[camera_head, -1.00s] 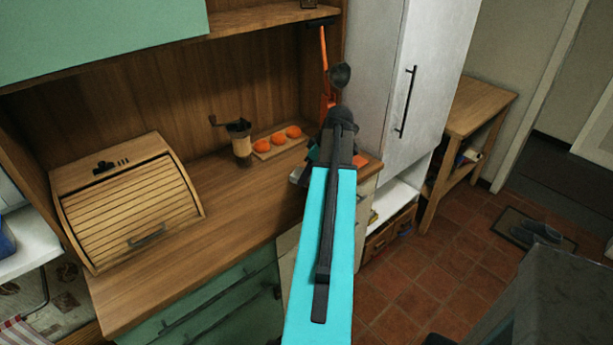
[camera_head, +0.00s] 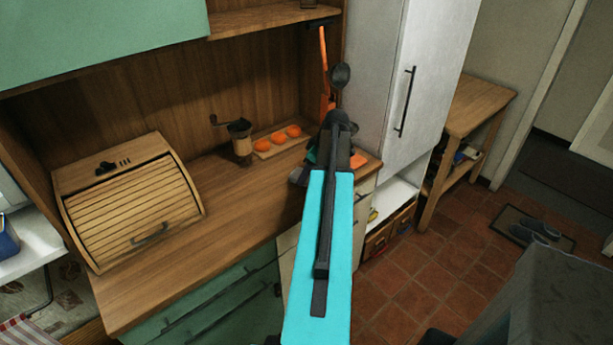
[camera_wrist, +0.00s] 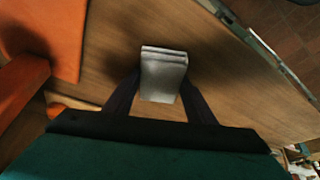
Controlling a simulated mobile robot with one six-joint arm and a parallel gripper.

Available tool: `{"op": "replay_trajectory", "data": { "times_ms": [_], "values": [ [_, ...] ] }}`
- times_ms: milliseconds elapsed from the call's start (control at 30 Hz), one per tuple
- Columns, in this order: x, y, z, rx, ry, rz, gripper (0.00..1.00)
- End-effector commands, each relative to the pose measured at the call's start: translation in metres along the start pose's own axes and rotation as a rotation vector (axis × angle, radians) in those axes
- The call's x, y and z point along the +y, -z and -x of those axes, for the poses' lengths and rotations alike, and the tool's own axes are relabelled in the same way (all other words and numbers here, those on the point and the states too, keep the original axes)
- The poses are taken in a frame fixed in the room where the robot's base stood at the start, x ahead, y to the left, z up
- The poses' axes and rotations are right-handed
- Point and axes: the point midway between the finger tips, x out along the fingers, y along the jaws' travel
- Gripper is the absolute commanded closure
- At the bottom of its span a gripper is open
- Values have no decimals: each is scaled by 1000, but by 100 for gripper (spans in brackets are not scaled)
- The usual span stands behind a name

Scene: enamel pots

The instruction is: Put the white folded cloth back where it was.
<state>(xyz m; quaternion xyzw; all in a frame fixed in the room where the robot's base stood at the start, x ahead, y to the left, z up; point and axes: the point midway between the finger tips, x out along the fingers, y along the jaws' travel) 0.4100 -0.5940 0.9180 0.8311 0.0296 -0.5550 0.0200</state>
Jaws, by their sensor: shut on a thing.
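The white folded cloth (camera_wrist: 163,75) shows pale grey in the wrist view, with its layered fold at the far end. My gripper (camera_wrist: 163,82) is shut on it, one dark finger along each side. The wooden counter (camera_wrist: 225,85) lies beneath the cloth; I cannot tell whether the cloth touches it. In the head view my arm hides the cloth and most of the gripper, which is over the right end of the counter (camera_head: 185,255).
A tall white cabinet (camera_head: 415,90) rises to the right. In the wrist view, an orange object (camera_wrist: 50,40) is close at left.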

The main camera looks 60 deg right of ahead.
Motion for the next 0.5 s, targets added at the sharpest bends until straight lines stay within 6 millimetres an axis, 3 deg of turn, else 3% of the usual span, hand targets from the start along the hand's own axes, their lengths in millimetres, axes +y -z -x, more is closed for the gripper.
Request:
{"op": "replay_trajectory", "data": {
  "times_ms": [200, 500],
  "values": [
    [0, -5, -12, 0, 0, -1, 74],
    [0, -6, -14, 0, 0, 0, 74]
  ]
}}
